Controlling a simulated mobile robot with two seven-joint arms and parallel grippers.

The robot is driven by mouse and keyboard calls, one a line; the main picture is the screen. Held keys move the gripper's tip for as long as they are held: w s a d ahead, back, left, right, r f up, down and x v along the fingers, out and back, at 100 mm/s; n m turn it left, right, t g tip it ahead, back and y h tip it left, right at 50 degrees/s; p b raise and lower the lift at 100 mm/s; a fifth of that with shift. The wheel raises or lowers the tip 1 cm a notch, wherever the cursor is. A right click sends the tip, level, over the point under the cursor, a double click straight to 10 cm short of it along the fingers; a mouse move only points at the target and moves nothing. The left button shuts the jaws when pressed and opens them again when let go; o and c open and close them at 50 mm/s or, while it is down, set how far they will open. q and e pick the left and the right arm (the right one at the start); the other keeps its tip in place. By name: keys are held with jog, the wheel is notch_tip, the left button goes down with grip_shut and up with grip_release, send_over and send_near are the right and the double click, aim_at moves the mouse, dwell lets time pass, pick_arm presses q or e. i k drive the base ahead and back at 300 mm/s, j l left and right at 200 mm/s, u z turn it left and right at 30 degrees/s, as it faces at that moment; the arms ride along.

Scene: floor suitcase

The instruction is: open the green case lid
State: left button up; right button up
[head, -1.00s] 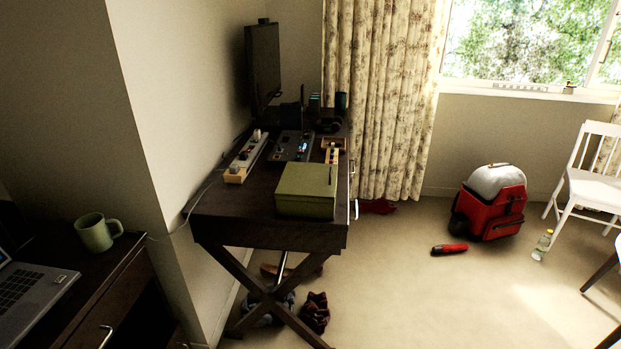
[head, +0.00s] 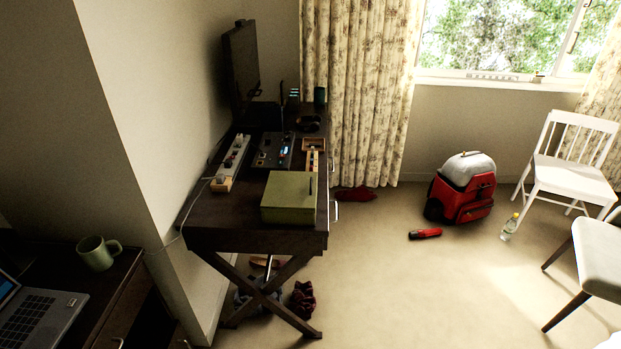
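The green case (head: 289,198) is a low box with its lid shut. It sits at the near right corner of the dark desk (head: 215,228) in the head view. A small dark upright piece shows at the right side of its lid; I cannot tell what it is. Neither of my grippers is in view.
A power strip (head: 230,163), a black device (head: 273,150) and a monitor (head: 242,70) are on the desk. A red backpack (head: 463,190), a red cylinder (head: 425,233), a bottle (head: 510,227) and white chairs (head: 570,165) stand or lie right. The floor before the desk's right side is clear.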

aim_at(290, 191)
jog(key=i+l, duration=0.4)
jog(key=i, duration=0.15)
jog(key=i+l, duration=0.45)
jog(key=i+j+u, duration=0.05)
jog(key=i, duration=0.05)
